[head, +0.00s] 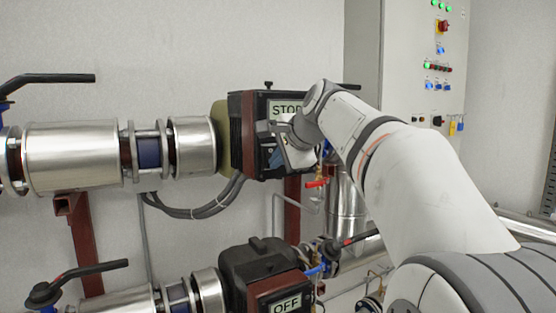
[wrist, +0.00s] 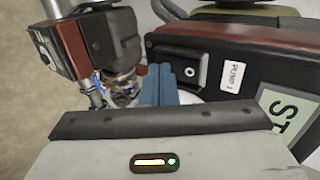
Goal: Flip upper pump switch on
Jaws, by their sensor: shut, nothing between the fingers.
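The upper pump (head: 240,135) is a black box with dark red edges and a STOP sign (head: 285,109) on its front. In the wrist view its red and black body (wrist: 270,45) carries a "PUMP 1" label (wrist: 231,77). Beside the label is a black switch (wrist: 186,64) with a white ring mark. My gripper (head: 273,158) is in front of the pump's face, below the sign. In the wrist view its blue fingers (wrist: 160,70) are shut together and empty, with their tips close beside the switch. I cannot tell whether they touch it. The switch is hidden in the head view.
A lower pump (head: 258,262) with an OFF sign (head: 286,304) stands below; it also shows in the wrist view (wrist: 108,35). Steel pipes (head: 72,155) and black-handled valves (head: 45,78) lie to the left. A grey control cabinet (head: 405,60) stands behind at the right.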

